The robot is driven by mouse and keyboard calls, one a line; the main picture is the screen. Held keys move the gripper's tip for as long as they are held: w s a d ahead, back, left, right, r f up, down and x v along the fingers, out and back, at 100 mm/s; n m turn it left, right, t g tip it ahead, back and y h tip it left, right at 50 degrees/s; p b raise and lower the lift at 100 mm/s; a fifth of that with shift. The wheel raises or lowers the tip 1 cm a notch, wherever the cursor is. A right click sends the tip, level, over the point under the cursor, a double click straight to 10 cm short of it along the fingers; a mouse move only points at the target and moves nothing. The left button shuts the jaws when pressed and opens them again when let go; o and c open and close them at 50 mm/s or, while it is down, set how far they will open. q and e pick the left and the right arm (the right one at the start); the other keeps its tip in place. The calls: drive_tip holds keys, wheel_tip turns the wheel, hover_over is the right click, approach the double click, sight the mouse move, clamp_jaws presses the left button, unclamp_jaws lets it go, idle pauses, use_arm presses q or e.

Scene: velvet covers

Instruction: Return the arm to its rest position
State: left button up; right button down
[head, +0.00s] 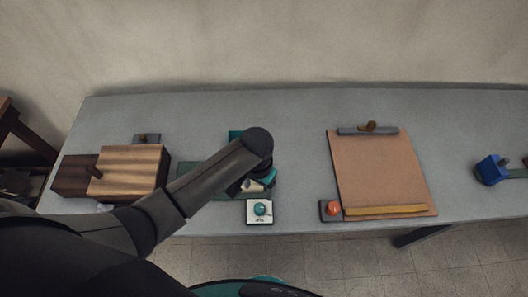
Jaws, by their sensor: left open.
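My left arm comes in from the lower left and reaches over the grey table (300,125). Its wrist bends down, and my left gripper (252,187) hangs low over the table, open. The gripper is partly hidden by my own arm, and its fingers show only small. Just in front of it is a small white block with a teal knob (259,208); I cannot tell whether they touch. A green panel (195,171) lies partly under my forearm. My right gripper is not in view.
A wooden box (130,165) with striped lid sits at the left. A brown board (380,170) with a grey top bar lies right of centre, an orange knob (333,208) beside its lower left corner. A blue block (490,169) is at the right. Table between board and blue block is clear.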

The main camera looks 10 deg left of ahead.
use_arm(q)
drive_tip(key=shift+s+d, duration=0.1)
drive_tip(key=s+a+r+n+t, duration=0.1)
drive_tip(key=s+a+r+t, duration=0.15)
drive_tip(key=s+r, duration=0.35)
drive_tip(key=s+a+r+t, duration=0.1)
drive_tip(key=s+a+r, duration=0.3)
drive_tip(key=s+r, duration=0.2)
wheel_tip(320, 180, down, 33)
drive_tip(key=s+g+b, duration=0.1)
drive_tip(key=s+b, duration=0.1)
drive_tip(key=b, duration=0.9)
drive_tip(key=s+a+f+b, duration=0.1)
drive_tip(key=s+f+b, duration=0.4)
drive_tip(key=f, duration=0.7)
drive_tip(key=s+a+f+g+b, duration=0.1)
drive_tip(key=s+f+b, duration=0.4)
drive_tip(key=s+f, duration=0.5)
wheel_tip(320, 180, down, 2)
drive_tip(key=shift+s+a+f+b, duration=0.2)
drive_tip(key=shift+a+b, duration=0.15)
drive_tip(key=shift+a, duration=0.05)
